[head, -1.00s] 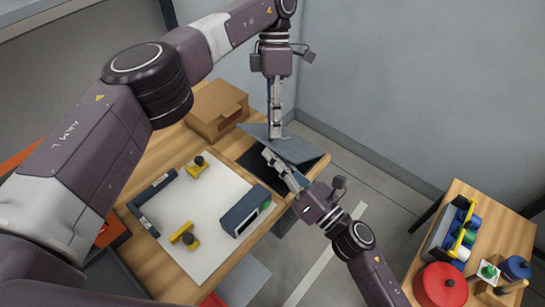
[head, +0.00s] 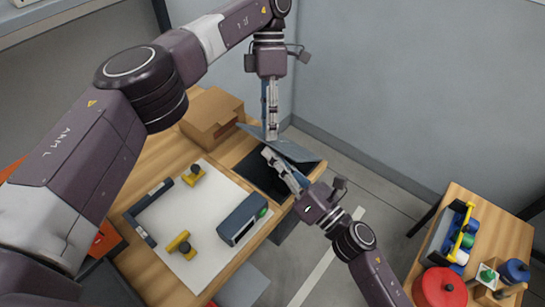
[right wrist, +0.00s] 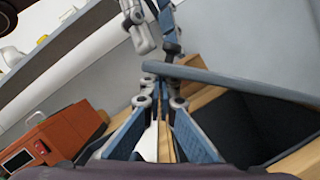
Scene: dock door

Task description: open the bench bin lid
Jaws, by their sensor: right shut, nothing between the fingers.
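The bench bin's grey-blue lid (head: 292,148) is tilted up over the dark bin opening (head: 262,178) at the bench's far right corner. In the right wrist view the lid (right wrist: 240,82) is a bar-like edge above the dark opening (right wrist: 240,125). My left gripper (head: 271,136) points straight down, its tips at the lid's upper side; its finger gap is unclear. My right gripper (head: 267,153) is shut and empty, its fingers reaching under the lid's raised side, over the opening. Whether either touches the lid is unclear.
A cardboard box (head: 213,118) stands beside the bin. A pale mat (head: 205,215) holds yellow-and-black handles (head: 180,244) and a blue-grey box (head: 241,220). A side table (head: 505,245) with a red round container (head: 440,289) stands right.

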